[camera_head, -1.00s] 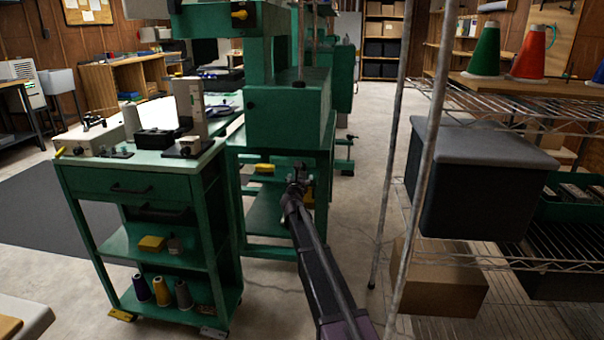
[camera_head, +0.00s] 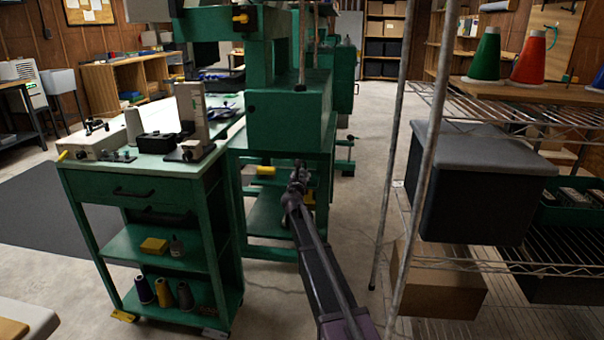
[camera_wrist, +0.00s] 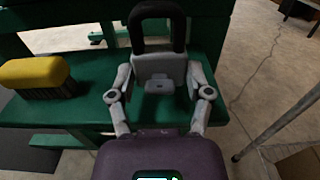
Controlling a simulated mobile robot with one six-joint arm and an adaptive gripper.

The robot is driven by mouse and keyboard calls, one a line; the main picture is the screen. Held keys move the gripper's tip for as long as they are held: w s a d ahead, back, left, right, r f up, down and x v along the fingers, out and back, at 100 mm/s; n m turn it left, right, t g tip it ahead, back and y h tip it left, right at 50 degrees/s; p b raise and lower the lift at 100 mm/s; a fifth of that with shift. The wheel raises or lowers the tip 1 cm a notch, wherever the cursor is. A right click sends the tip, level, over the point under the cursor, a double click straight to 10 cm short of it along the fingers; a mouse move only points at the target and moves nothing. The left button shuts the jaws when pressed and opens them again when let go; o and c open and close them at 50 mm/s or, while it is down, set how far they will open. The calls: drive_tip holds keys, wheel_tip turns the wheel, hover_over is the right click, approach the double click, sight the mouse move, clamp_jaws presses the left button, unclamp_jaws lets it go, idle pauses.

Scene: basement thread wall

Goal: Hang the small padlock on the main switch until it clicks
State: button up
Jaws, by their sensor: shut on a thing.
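The small padlock (camera_wrist: 158,70) has a grey body and a thick black shackle, which points up in the wrist view. My gripper (camera_wrist: 160,82) is shut on its body, one finger on each side. In the head view my gripper (camera_head: 299,176) is in front of the green machine stand, low in the middle. The padlock is too small and dark to make out clearly there. I cannot pick out the main switch with certainty in either view.
A yellow-topped brush (camera_wrist: 38,75) lies on a green surface left of the padlock. A green cart (camera_head: 130,188) with tools and thread cones stands left. A wire shelf (camera_head: 480,262) with a dark bin (camera_head: 470,190) stands right. Floor is clear between machine and shelf.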

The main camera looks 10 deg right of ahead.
drive_tip(key=shift+r+p, duration=1.4)
drive_tip(key=shift+r, duration=0.15)
drive_tip(key=shift+r, duration=0.15)
wheel_tip(320, 180, up, 58)
drive_tip(key=p, duration=5.8)
drive_tip(key=shift+s, duration=0.1)
